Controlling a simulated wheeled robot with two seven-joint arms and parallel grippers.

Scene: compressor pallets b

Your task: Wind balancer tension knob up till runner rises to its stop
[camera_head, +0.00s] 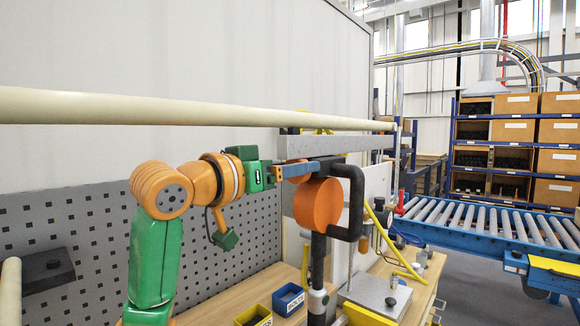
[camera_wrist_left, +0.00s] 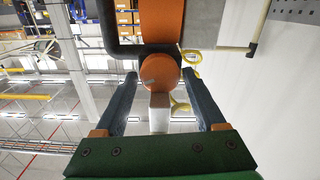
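The balancer is an orange drum (camera_head: 318,204) in a black bracket (camera_head: 355,200), and its orange side also shows in the left wrist view (camera_wrist_left: 160,20). The round orange tension knob (camera_wrist_left: 160,72) shows below the drum in the left wrist view. My left gripper (camera_head: 298,170) reaches in from the left at the drum's upper edge. In the wrist view its two dark fingers (camera_wrist_left: 160,75) are apart, one on each side of the knob, with gaps showing. Whether the knob lies fully between the fingertips is unclear. I cannot make out the runner. My right gripper is out of view.
A long cream pole (camera_head: 200,107) crosses in front, above my left arm. A grey beam (camera_head: 335,145) runs just above the gripper. Below are yellow (camera_head: 254,316) and blue (camera_head: 289,298) bins on a wooden bench. A roller conveyor (camera_head: 490,222) stands at right.

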